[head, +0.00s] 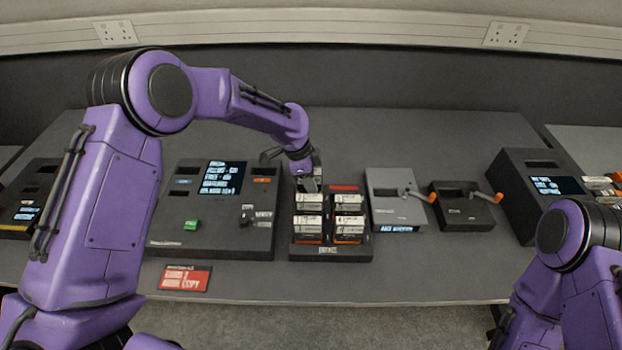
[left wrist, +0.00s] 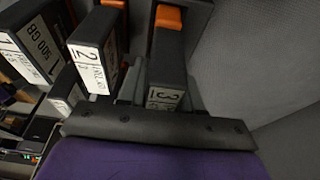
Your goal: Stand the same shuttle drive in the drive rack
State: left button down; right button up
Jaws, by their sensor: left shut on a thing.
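The dark drive rack (head: 331,252) stands mid-table in the head view and holds several drives with white labels, such as one at its front left (head: 308,222). My left gripper (head: 309,184) is at the rack's back left corner, pointing down. In the left wrist view, my left gripper (left wrist: 165,98) is shut on a dark drive (left wrist: 166,62) with an orange end and a label that seems to read 3. A drive labelled 2 (left wrist: 92,62) and one labelled 1 (left wrist: 40,52) are beside it. Whether the held drive sits in a slot is hidden. My right gripper is out of view.
A dark console (head: 215,225) with a screen and green button stands left of the rack. A grey crank unit (head: 396,207) and a dark crank unit (head: 461,212) stand right. A red card (head: 186,279) lies in front. The table behind is clear.

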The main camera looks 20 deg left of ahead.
pick_arm(q)
jog(key=shift+f+b, duration=0.45)
jog(key=shift+f, duration=0.7)
dwell(0.4)
jog(key=shift+c, duration=1.8)
grip_release()
notch_tip(320, 180, up, 8)
jog(key=p, duration=0.6)
jog(key=shift+f+p, duration=0.15)
jog(key=shift+p, duration=0.2)
jog(key=shift+s+f, duration=0.1)
jog(key=shift+d+f, duration=0.1)
